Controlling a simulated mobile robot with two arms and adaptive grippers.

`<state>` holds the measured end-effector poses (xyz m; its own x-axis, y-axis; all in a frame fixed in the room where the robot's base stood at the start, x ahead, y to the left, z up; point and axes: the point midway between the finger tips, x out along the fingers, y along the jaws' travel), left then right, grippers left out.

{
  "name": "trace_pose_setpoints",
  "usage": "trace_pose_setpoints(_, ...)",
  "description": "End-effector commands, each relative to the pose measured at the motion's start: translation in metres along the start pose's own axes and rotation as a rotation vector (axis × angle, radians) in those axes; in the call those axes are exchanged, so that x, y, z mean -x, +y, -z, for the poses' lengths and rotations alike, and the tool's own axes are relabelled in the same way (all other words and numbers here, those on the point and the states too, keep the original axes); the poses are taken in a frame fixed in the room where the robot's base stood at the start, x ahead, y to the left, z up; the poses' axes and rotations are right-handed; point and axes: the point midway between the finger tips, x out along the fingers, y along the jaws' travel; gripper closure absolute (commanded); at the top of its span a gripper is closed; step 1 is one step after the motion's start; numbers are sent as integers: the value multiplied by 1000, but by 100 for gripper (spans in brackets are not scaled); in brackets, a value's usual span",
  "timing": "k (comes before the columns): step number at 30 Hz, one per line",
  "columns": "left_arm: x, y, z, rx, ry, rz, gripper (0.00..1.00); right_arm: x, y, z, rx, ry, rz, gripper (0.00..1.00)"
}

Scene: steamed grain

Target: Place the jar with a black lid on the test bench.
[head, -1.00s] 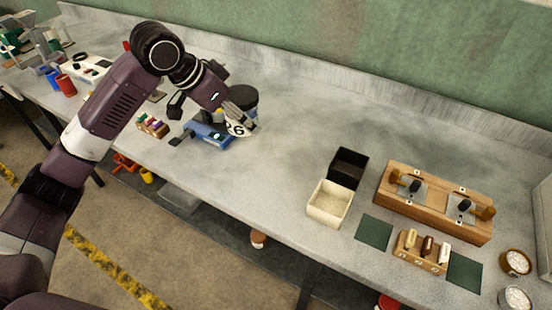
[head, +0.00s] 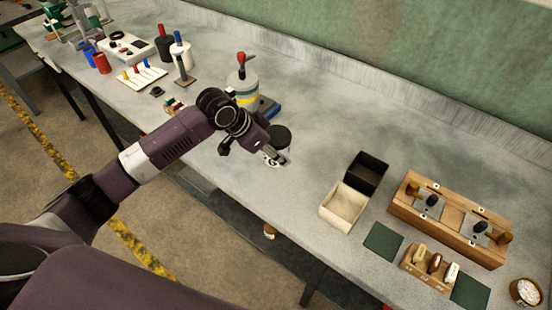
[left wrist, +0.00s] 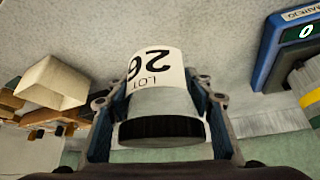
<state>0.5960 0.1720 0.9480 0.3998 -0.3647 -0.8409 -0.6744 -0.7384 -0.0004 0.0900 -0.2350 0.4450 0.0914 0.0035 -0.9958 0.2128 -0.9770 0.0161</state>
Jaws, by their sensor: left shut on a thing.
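The jar with a black lid (head: 279,138) carries a white label with dark print, and the label reads "LOT 26" in the left wrist view (left wrist: 157,67). My left gripper (head: 274,160) is shut on the jar, with one finger on each side of it (left wrist: 160,100). The jar is over the grey bench (head: 335,112), to the right of and nearer than the blue device. I cannot tell whether its bottom touches the bench. My right gripper is in neither view.
A blue device (head: 270,108) and a canister with a red top (head: 243,85) stand behind the gripper. A black box (head: 369,171), a cream box (head: 343,207) and a wooden fixture (head: 450,220) stand to the right. Bare bench lies between the jar and the boxes.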

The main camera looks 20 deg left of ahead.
Motion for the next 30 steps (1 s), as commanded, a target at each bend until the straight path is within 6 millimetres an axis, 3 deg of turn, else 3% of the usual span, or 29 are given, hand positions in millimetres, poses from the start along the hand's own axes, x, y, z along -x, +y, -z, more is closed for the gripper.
trace_pose_setpoints(9, -34, 0, -22, 0, 0, 0, 82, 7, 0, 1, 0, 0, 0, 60)
trace_pose_setpoints(21, -39, 0, -25, 0, 0, 0, 82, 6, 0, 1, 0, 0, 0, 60)
trace_pose_setpoints(22, -39, 0, -26, 0, -1, 0, 51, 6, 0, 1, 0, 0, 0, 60)
trace_pose_setpoints(27, -39, 0, -26, -1, -1, 0, 35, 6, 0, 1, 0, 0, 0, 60)
trace_pose_setpoints(30, -39, 0, -26, -1, -1, 0, 35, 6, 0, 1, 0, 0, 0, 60)
